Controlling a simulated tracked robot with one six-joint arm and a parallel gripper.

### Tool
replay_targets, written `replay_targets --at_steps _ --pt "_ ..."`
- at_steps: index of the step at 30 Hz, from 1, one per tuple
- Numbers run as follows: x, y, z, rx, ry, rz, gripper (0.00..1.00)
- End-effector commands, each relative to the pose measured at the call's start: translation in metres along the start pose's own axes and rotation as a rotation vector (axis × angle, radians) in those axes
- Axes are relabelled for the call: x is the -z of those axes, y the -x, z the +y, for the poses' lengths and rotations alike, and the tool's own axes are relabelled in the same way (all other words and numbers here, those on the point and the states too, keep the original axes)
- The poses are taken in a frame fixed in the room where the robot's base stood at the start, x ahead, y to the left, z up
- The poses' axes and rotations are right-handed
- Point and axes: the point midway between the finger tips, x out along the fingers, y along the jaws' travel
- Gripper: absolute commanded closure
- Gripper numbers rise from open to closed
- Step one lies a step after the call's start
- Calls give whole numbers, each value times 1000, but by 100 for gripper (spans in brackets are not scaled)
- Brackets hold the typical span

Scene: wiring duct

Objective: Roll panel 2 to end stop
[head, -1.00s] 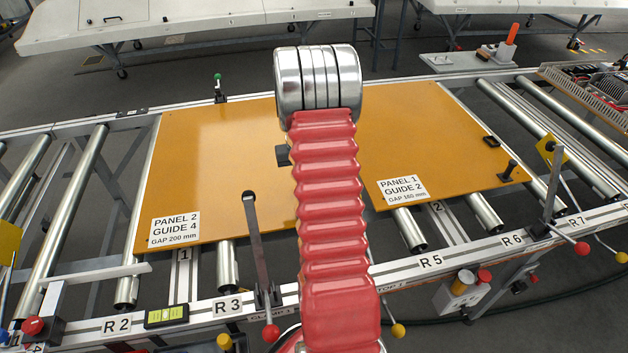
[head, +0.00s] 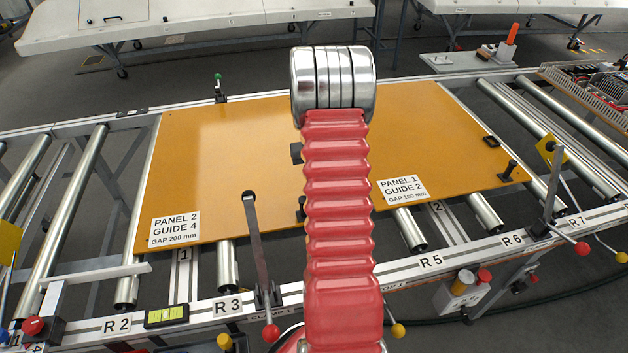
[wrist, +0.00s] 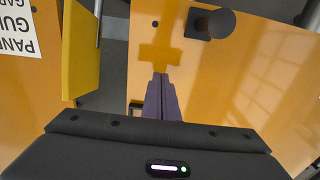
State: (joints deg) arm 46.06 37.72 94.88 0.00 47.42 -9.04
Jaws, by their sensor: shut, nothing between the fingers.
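Panel 2 (head: 215,150) is an orange board lying on the rollers left of my arm, labelled "PANEL 2 GUIDE 4 GAP 200 mm". Its right edge is hidden behind my arm in the head view. In the wrist view an orange panel, seemingly panel 2 (wrist: 240,80), carries a black round knob (wrist: 210,22). My gripper (wrist: 160,78) is shut and empty, with its purple fingers over that panel near its edge, apart from the knob. I cannot tell whether they touch the panel. The end stop cannot be made out for certain.
Panel 1 (head: 430,140) lies to the right, with a black post (head: 508,170) and a handle. A yellow plate (wrist: 82,50) stands by the gap between panels in the wrist view. Bare rollers (head: 70,215) lie left of panel 2.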

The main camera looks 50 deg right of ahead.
Motion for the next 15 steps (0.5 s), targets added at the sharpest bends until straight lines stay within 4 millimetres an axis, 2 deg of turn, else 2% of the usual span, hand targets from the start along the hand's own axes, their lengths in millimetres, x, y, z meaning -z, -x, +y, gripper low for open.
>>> replay_targets --at_steps 15 --pt "0 -7 0 0 0 0 100"
